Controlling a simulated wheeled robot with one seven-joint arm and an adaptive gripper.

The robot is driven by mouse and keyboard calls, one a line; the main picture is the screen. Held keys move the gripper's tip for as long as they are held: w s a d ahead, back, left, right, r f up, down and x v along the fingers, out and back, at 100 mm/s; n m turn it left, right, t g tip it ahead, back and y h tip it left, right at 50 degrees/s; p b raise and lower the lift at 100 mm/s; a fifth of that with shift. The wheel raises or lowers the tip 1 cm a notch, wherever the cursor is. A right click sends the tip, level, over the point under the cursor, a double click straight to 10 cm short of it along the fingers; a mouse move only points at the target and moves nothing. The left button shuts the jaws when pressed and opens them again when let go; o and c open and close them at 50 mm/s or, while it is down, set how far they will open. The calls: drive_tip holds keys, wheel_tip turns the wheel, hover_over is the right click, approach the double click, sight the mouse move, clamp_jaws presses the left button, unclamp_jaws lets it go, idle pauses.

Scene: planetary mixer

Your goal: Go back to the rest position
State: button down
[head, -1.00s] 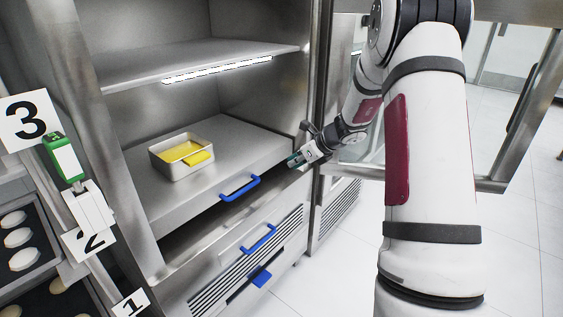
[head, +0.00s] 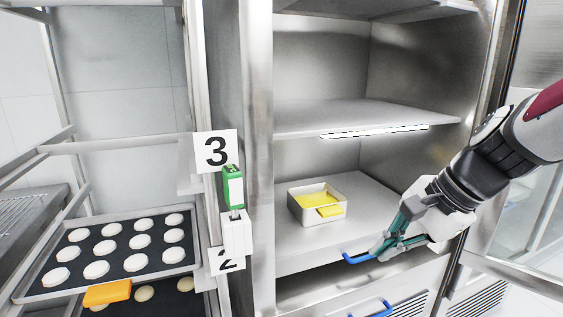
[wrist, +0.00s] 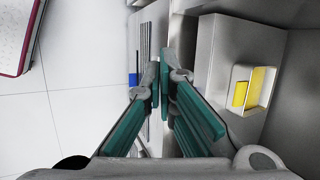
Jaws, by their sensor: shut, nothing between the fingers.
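My gripper (head: 385,248) is in front of the open steel cabinet, beside the blue handle (head: 357,259) of the pull-out shelf (head: 365,190). In the head view its fingers overlap the handle's right end; I cannot tell whether they touch. The gripper is shut and empty. In the wrist view the gripper (wrist: 163,88) has its green-padded fingers pointing along the cabinet front. The shelf bears a metal pan (head: 305,213) with a yellow content and a yellow tab on its rim. The pan also shows in the wrist view (wrist: 262,108), to the right of the fingers.
An open glass door (head: 535,220) stands at the right, close to my arm. A tray rack with pale rounds on a dark tray (head: 75,262) is at the left. Number cards (head: 216,151) hang on the post between. A lower blue handle (head: 372,309) sticks out below.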

drive_tip(key=s+d+f+n+g+h, duration=0.15)
drive_tip(key=s+n+h, duration=0.35)
drive_tip(key=s+n, duration=1.35)
drive_tip(key=s+r+m+t+p, duration=0.1)
drive_tip(key=s+r+m+p, duration=0.1)
drive_tip(key=r+p, duration=0.5)
drive_tip(key=s+r+m+t+p, duration=0.1)
drive_tip(key=s+r+m+p, duration=0.2)
drive_tip(key=r+p, duration=0.4)
wheel_tip(320, 180, up, 2)
drive_tip(key=shift+m, duration=0.35)
drive_tip(key=shift+a, duration=0.1)
